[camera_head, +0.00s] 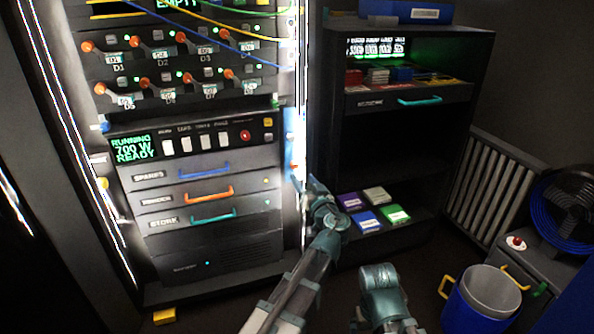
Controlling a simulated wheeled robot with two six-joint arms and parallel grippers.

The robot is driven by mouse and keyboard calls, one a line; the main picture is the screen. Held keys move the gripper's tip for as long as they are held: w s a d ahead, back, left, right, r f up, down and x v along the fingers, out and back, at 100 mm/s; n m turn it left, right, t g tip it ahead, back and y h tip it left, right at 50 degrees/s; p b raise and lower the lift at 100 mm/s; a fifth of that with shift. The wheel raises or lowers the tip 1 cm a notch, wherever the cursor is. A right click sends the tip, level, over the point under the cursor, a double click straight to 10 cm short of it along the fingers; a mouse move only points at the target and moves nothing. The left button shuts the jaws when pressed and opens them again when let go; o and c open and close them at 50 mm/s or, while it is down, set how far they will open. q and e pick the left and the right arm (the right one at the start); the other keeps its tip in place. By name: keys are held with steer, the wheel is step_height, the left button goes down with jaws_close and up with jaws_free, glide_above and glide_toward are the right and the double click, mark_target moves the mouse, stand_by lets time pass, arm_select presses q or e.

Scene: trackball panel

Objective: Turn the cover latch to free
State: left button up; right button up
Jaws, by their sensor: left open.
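The rack (215,250) stands at the left with its control panel and drawers facing me. I cannot tell for certain which part is the cover latch. A small orange part on a blue strip (289,128) shows at the rack's bright right edge. My left gripper (311,187) is open and empty in front of this edge, just below the blue strip; its fingers are small and partly lost in the glare. My right arm (383,292) shows at the bottom centre, and I cannot make out its fingers.
A dark shelf unit (400,145) stands right of the rack, with several coloured boxes (367,222) on its low shelf. A blue and white bucket (482,298), a radiator (492,190) and a fan (565,205) are at the right. Cables (215,28) cross the rack's top.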

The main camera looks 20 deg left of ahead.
mark_target(295, 167)
arm_select(q)
steer(key=shift+x, duration=3.15)
steer(key=shift+c, duration=0.3)
jaws_close()
